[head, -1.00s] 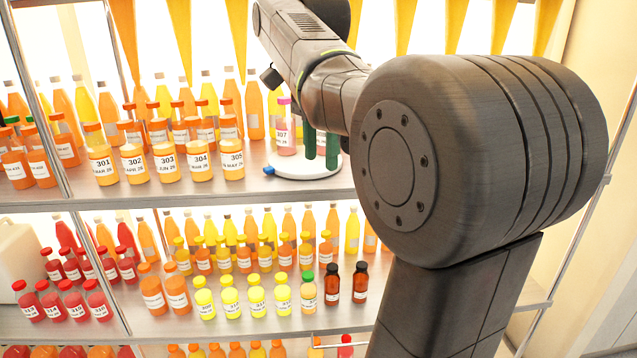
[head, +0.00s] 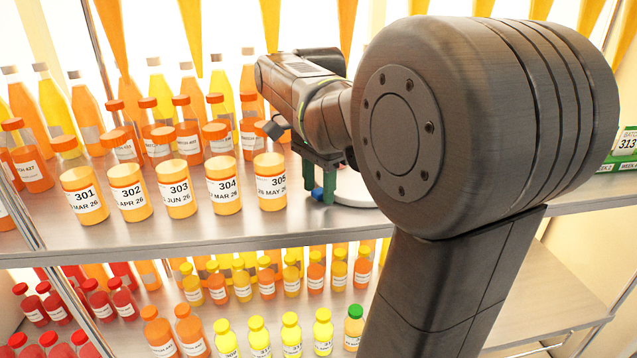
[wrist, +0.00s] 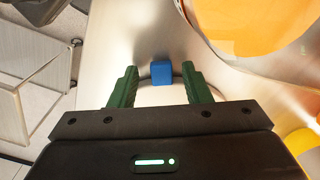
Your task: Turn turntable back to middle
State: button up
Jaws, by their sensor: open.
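The white turntable (head: 352,192) sits on the upper shelf, mostly hidden behind my arm in the head view. Its blue knob (head: 317,194) shows at the left of its rim, partly covered by my green fingers. My gripper (head: 320,188) is open there, pointing down at the shelf. In the wrist view the blue knob (wrist: 161,72) lies just past the fingertips, in line with the gap between the open fingers (wrist: 160,78). Part of the turntable's rim (wrist: 150,97) shows behind the knob, between the fingers. I cannot tell whether a finger touches the knob.
A row of labelled orange bottles, ending with bottle 305 (head: 271,182), stands left of my gripper. A large blurred orange bottle (wrist: 245,25) is close at the upper right of the wrist view. A green-and-white box labelled 313 (head: 625,145) stands at the right. The shelf's front strip is clear.

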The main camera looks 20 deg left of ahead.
jog(key=shift+c, duration=0.4)
grip_shut()
jog(key=shift+d, duration=0.1)
jog(key=shift+s+d+r+n+p, duration=0.1)
jog(key=shift+s+d+n+p, duration=0.2)
jog(key=shift+d+n, duration=0.35)
jog(key=shift+s+d+n+p, duration=0.2)
jog(key=shift+d+n+p, duration=0.15)
jog(key=shift+d+n, duration=0.3)
jog(key=shift+s+d+n+p, duration=0.15)
jog(key=shift+d+n+p, duration=0.45)
jog(key=shift+d+n, duration=0.85)
jog(key=shift+w+d+n+p, duration=0.2)
jog(key=shift+d+n+p, duration=0.4)
jog(key=shift+d+n, duration=0.8)
jog(key=shift+w+d+n+p, duration=0.35)
jog(key=shift+d+n, duration=0.4)
jog(key=shift+n, duration=0.15)
jog(key=shift+w+d+n+p, duration=0.3)
jog(key=shift+d+n, duration=0.45)
jog(key=shift+n, duration=0.1)
